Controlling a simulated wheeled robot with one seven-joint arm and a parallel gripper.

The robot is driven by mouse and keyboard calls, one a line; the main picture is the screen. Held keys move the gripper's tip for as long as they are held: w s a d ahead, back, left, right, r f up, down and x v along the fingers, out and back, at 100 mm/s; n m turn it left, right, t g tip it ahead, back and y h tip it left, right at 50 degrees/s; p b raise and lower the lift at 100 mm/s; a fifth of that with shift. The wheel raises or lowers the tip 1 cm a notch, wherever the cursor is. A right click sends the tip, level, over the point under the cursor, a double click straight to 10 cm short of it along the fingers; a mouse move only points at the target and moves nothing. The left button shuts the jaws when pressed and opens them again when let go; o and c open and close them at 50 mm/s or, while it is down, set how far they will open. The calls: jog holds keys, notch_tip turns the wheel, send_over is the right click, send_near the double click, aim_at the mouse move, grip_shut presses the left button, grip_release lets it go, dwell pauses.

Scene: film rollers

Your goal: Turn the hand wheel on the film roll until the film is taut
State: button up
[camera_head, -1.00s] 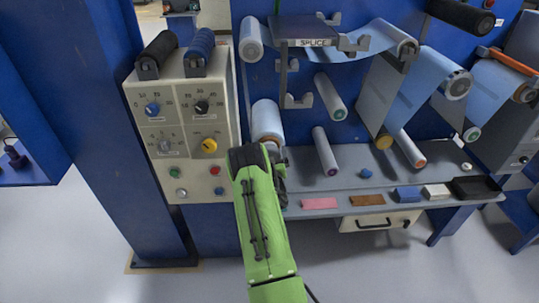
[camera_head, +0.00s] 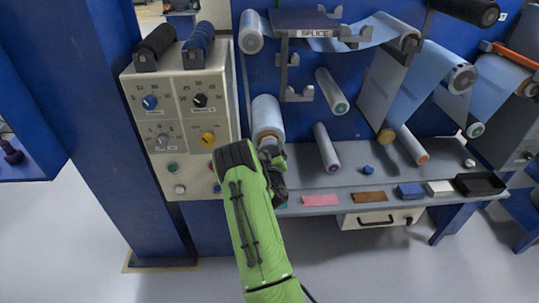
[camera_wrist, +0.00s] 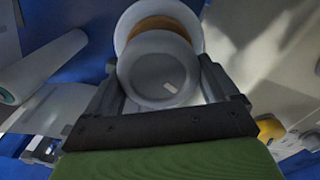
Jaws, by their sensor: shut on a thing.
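The film roll (camera_head: 267,112) is a pale blue-white cylinder with an orange core, mounted on the blue panel just right of the control box. Its grey round hand wheel (camera_wrist: 160,72) faces my camera in the wrist view, in front of the orange ring and the white roll edge (camera_wrist: 196,17). My gripper (camera_wrist: 160,82) is shut on the hand wheel, one finger on each side of it. In the head view my gripper (camera_head: 272,155) is just below the roll's near end, and the wheel is mostly hidden there. I cannot tell how taut this roll's film is.
The control box (camera_head: 150,190) with knobs and buttons stands close at the left. Another roller (camera_head: 326,148) sticks out close at the right. A grey shelf (camera_head: 350,183) below holds a pink block (camera_head: 320,200), a brown block (camera_head: 369,197) and a black tray (camera_head: 480,184).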

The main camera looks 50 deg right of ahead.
jog(key=n, duration=0.1)
jog(key=n+b, duration=0.1)
jog(key=n, duration=0.1)
jog(key=shift+w+a+f+n+b, duration=0.1)
jog(key=shift+f+n+b, duration=0.05)
jog(key=shift+n+b, duration=0.5)
jog(key=shift+n, duration=1.05)
jog(key=o, duration=0.8)
